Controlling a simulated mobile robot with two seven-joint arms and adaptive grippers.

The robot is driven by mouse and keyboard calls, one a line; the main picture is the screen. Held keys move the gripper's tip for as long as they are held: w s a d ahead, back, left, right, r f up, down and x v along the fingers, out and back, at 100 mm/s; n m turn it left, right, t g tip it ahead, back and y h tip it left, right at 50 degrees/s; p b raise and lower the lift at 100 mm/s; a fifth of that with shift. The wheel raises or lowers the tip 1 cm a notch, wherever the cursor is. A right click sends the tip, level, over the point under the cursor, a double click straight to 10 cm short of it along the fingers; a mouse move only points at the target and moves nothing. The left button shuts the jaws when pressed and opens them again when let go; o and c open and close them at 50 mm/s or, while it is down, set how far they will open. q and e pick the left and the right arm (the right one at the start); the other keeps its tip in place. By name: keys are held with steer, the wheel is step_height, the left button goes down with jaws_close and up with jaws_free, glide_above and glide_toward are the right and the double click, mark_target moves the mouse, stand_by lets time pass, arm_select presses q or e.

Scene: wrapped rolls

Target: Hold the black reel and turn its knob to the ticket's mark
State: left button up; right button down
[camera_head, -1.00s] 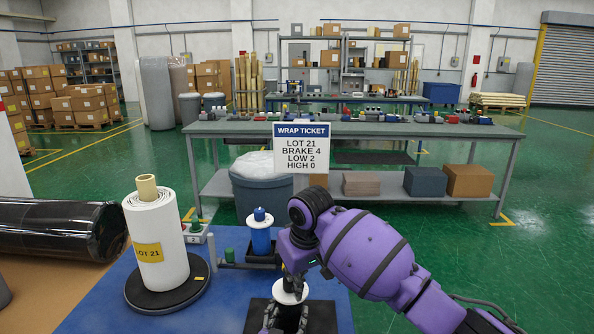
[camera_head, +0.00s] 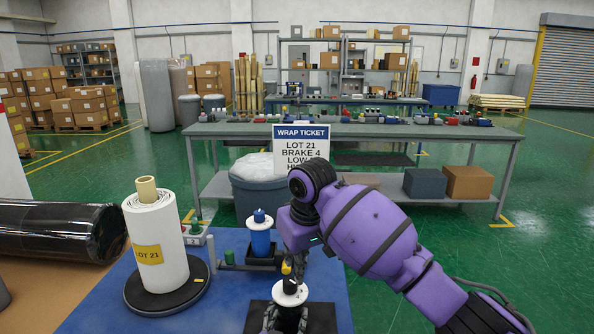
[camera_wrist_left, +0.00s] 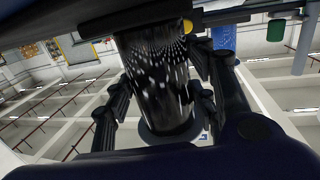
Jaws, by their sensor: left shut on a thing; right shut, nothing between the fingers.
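The black reel shows in the left wrist view (camera_wrist_left: 160,85) as a shiny dark cylinder between my left fingers. In the head view its white top disc (camera_head: 290,296) carries a black knob (camera_head: 290,286). My left gripper (camera_head: 287,318) is shut around the reel. My right gripper (camera_head: 288,270) is shut and empty, just above the knob; a small yellow piece shows near its fingertips. I cannot tell whether they touch the knob. The knob's setting is too small to read. The wrap ticket (camera_head: 300,148) shows lot 21 and brake 4; my right arm partly hides its lower lines.
A blue reel (camera_head: 260,240) stands in a dark holder behind, beside a small green-capped post (camera_head: 229,257). A white roll (camera_head: 158,235) labelled lot 21 stands on a black turntable (camera_head: 190,294) at left.

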arm_select(q)
steer(key=o, duration=1.7)
steer(key=shift+f, duration=0.15)
steer(key=shift+o, duration=0.2)
